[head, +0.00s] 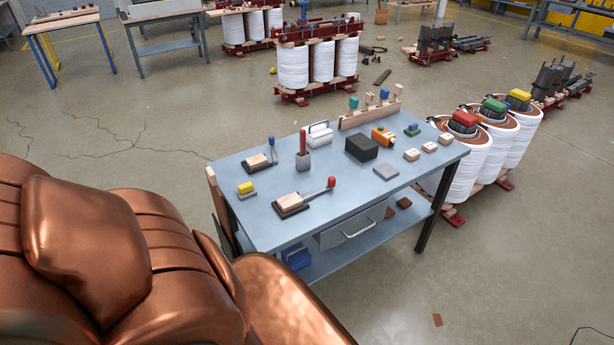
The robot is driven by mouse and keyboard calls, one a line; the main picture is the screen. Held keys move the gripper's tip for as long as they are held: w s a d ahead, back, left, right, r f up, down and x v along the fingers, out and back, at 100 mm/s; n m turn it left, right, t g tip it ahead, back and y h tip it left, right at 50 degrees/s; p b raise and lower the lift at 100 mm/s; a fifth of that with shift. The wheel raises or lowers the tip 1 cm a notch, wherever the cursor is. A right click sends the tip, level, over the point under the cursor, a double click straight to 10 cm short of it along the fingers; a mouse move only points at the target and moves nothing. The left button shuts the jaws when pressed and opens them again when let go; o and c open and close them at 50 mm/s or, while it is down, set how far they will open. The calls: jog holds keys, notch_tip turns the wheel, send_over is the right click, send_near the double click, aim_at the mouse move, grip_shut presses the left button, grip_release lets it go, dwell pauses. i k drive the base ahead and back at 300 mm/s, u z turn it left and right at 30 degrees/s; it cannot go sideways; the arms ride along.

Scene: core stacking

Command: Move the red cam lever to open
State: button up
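A lever with a red knob (331,182) extends right from a wooden block on a dark base (292,203), near the front of the blue-grey worktable (250,208). The lever lies low, at a shallow slant, with the knob at its right end. A separate red upright handle (303,141) stands on a grey block (303,160) further back. A similar wooden block (257,161) has a raised lever with a blue knob (271,140). My gripper is not in view, and nothing is seen touching the red-knobbed lever.
The worktable also carries a yellow-topped block (246,188), a black box (361,149), an orange block (382,136), a grey plate (386,172) and a rear peg rack (370,112). White coils (468,157) stand to the right. Copper parts of my body fill the lower left.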

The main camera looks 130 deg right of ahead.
aim_at(331, 180)
jog(key=k, duration=2.85)
jog(key=z, duration=2.15)
jog(key=k, duration=0.5)
jog(key=u, duration=1.05)
jog(key=i, duration=0.6)
jog(key=z, duration=0.75)
